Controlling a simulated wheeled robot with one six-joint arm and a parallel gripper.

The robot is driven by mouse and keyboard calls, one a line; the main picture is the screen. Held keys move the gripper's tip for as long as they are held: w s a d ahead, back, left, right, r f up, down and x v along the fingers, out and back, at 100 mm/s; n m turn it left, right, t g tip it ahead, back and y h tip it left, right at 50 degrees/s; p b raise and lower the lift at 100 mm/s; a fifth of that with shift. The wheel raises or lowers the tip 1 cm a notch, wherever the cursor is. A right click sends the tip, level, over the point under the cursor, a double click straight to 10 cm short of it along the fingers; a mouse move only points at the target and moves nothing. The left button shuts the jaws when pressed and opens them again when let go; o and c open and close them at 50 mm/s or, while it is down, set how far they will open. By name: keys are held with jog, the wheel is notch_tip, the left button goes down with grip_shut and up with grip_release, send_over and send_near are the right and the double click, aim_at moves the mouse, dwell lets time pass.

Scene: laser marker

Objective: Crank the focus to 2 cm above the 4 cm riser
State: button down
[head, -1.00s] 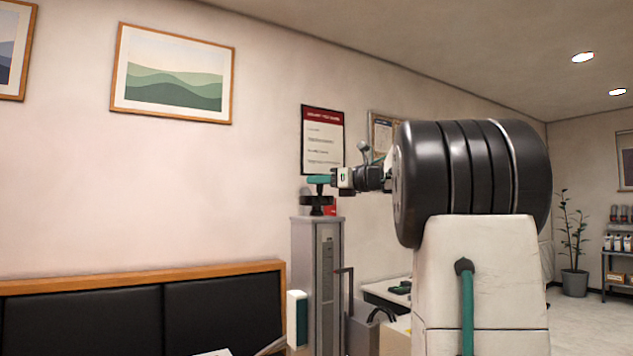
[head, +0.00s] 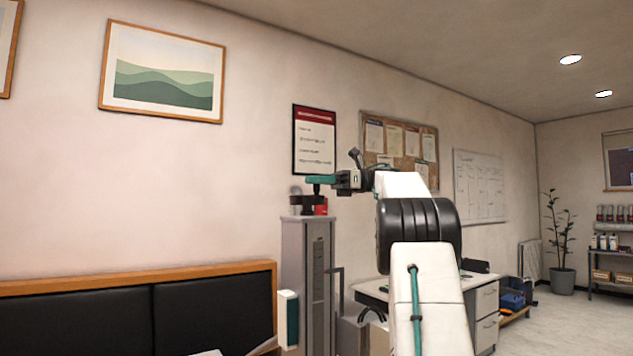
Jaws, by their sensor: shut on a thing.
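The laser marker's grey column (head: 307,270) stands upright against the wall, with a vertical scale-like strip on its face. A black crank (head: 303,202) sits on top of the column. My gripper (head: 319,181), with teal fingers, comes in from the right just above the crank. It is shut on the crank's handle, which the fingers mostly hide. A small red part (head: 321,207) shows right of the crank. The riser and the focus height cannot be made out from here.
A dark padded bench (head: 140,315) with a wooden top rail runs along the left. A white desk (head: 480,300) stands behind my arm at the right. A plant (head: 560,240) and a shelf (head: 610,250) are at the far right, with open floor before them.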

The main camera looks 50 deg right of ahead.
dwell(0.5)
jog(key=c, duration=1.4)
grip_release()
jog(key=shift+o, duration=0.2)
